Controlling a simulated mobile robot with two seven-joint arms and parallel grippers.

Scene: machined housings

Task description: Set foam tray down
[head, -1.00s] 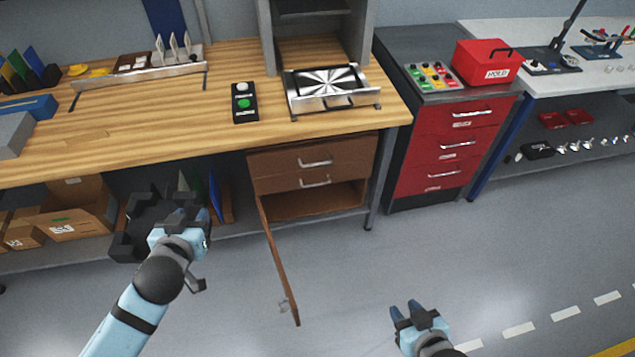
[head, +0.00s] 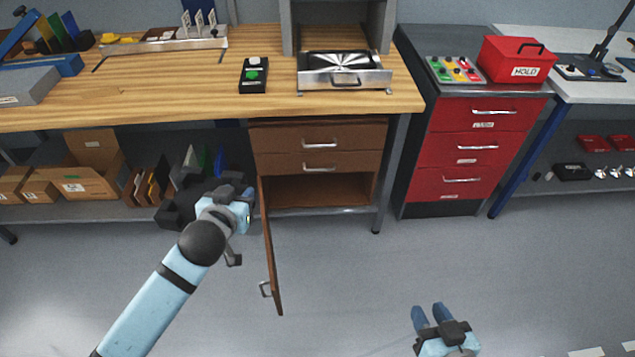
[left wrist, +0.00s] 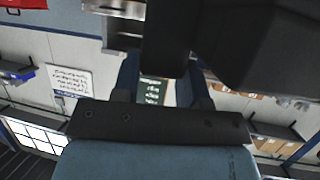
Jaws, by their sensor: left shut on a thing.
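The foam tray (head: 182,205) is a dark, blocky piece in the head view, held in front of the bench's lower shelf. My left gripper (head: 232,203) is shut on it at its right side. In the left wrist view the tray's dark body (left wrist: 265,50) fills the upper right, close to the fingers. My left gripper's fingers and the arm hide part of the tray. My right gripper (head: 431,315) is low in the head view, over the floor, empty, with its two blue fingers apart.
The wooden bench (head: 150,95) has a free stretch at its front. A drawer cabinet (head: 318,150) under it has an open compartment, its brown door (head: 270,250) swung out right of my left gripper. Cardboard boxes (head: 85,183) stand on the lower shelf. A red drawer unit (head: 465,150) stands to the right.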

